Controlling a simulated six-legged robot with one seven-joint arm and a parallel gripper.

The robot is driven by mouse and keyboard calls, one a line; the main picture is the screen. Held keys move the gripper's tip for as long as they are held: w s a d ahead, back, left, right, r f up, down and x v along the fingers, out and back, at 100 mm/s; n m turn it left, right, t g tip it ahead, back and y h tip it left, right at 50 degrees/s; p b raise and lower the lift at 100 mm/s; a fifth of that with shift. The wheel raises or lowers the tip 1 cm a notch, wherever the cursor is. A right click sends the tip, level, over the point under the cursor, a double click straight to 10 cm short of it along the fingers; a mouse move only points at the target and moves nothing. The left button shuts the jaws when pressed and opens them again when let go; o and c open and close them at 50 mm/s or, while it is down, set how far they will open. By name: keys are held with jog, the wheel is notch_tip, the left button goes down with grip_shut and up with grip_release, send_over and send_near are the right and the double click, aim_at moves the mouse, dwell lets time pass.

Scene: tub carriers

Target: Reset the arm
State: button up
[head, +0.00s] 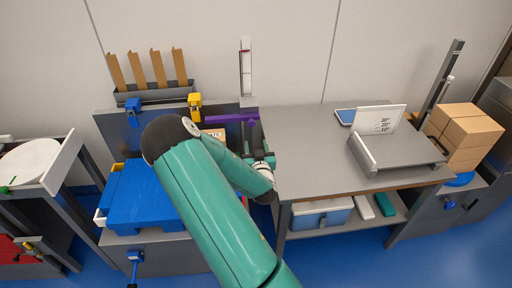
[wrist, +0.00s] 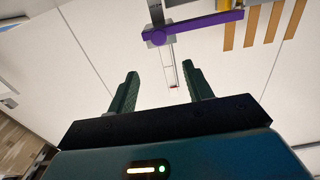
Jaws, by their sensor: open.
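My gripper (wrist: 160,95) shows in the wrist view with its two dark green fingers apart and nothing between them. Behind the gap are a pale wall and a thin upright strip. In the head view my green arm is folded across the middle of the picture, and its wrist end is by the left edge of the grey table (head: 300,140). The fingers are mostly hidden there.
A blue tub (head: 140,200) sits on the left stand. A purple bar (head: 232,118) is close behind my wrist. A grey tray (head: 395,155) with an angle card (head: 380,119) stands on the table. Cardboard boxes (head: 468,128) are stacked at right. The table's front left is bare.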

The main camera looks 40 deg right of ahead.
dwell(0.6)
jog(key=s+a+r+g+y, duration=0.1)
jog(key=a+r+g+y, duration=0.25)
jog(key=a+r, duration=0.55)
jog(key=a+r+g+y, duration=0.2)
jog(key=a+r+y, duration=0.2)
jog(key=a, duration=0.8)
jog(key=s+a+r+n+g+y, duration=0.1)
jog(key=s+a+r, duration=0.4)
jog(key=s, duration=0.5)
jog(key=s+a+r+n+g+y, duration=0.1)
jog(key=s+a+r+n+g, duration=0.2)
jog(key=s+a, duration=0.6)
notch_tip(320, 180, up, 2)
jog(key=s+n, duration=0.2)
jog(key=shift+n, duration=0.4)
